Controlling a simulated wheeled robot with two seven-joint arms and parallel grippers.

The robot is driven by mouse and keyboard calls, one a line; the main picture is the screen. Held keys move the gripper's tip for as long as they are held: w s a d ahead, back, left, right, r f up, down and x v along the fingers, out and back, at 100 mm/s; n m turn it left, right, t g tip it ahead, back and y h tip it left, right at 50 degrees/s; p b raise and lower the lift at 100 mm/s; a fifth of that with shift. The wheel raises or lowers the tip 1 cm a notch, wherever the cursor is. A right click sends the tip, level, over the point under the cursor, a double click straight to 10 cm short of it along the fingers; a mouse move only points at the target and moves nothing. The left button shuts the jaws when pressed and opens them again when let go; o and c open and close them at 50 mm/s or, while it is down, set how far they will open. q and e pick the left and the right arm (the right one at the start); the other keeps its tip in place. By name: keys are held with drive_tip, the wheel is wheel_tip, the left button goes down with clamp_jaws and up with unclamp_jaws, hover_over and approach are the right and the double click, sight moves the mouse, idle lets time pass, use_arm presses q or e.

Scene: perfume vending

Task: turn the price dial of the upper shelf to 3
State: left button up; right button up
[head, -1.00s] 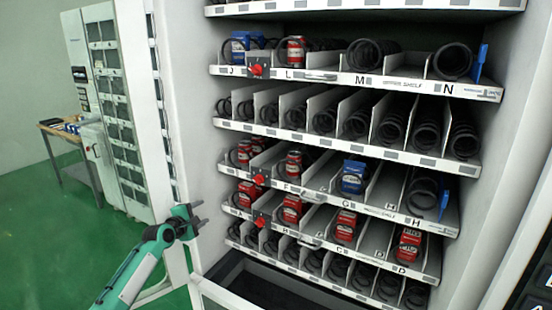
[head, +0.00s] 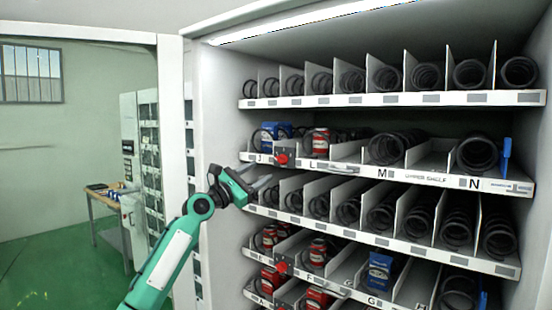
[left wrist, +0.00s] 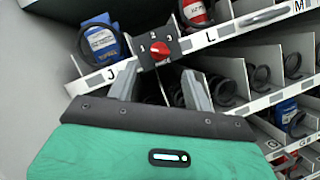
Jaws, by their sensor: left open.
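The upper shelf (head: 420,178) carries the labels J, L, M and N. Its price dial (head: 281,158) is a red knob on a dark plate between J and L at the shelf's front edge. The dial also shows in the left wrist view (left wrist: 160,50), with small numbers around it; which number it points to I cannot tell for certain. My left gripper (head: 258,170) is open and empty, just left of and slightly below the dial. In the left wrist view its fingers (left wrist: 158,85) point up toward the dial, apart from it. My right gripper is not in view.
A blue box (left wrist: 102,42) and a red can (left wrist: 197,12) stand on the upper shelf either side of the dial. A lower shelf has another red dial (head: 282,267). The cabinet's side wall (head: 220,120) is close behind my left gripper.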

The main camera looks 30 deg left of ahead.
sight(281, 160)
use_arm(q)
drive_tip(key=shift+p+x, duration=1.25)
drive_tip(key=shift+x, duration=2.5)
drive_tip(key=shift+c, duration=0.4)
drive_tip(key=c, duration=0.9)
